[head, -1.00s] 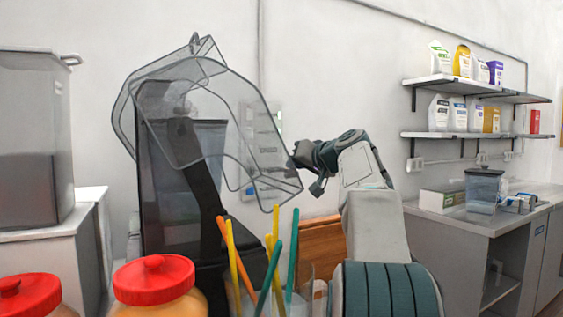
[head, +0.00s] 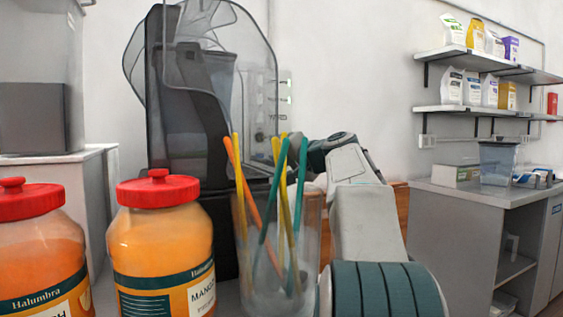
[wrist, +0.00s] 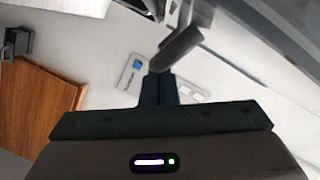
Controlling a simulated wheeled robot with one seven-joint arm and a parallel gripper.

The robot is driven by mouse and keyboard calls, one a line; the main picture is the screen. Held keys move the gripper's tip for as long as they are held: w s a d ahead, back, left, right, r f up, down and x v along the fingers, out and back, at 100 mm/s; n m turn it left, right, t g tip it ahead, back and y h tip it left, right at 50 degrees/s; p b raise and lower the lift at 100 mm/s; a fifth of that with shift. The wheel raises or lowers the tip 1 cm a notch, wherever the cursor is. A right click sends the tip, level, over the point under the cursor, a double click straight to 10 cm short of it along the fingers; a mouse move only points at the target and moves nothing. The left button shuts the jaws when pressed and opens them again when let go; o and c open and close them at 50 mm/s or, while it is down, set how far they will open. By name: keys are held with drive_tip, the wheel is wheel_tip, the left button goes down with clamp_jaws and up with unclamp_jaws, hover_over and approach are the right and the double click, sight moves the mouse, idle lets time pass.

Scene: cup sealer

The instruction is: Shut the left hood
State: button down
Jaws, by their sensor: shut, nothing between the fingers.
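The left hood (head: 255,75) is a clear, smoky shell with a dark rim on the dark blender machine (head: 180,130) in the head view.
A glass of coloured straws (head: 270,240) and red-lidded jars (head: 160,245) stand in front. A counter (head: 480,195) and shelves (head: 480,60) are at right. A wooden panel (wrist: 50,110) shows in the wrist view.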

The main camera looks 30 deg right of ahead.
drive_tip(key=shift+w+a+f, duration=0.1)
drive_tip(key=shift+a+f, duration=0.15)
idle(0.3)
drive_tip(key=d+r+p, duration=0.3)
drive_tip(key=d+p, duration=0.1)
drive_tip(key=s+d+r+b, duration=0.1)
drive_tip(key=s, duration=0.9)
drive_tip(key=shift+s+b, duration=0.15)
drive_tip(key=shift+b, duration=0.25)
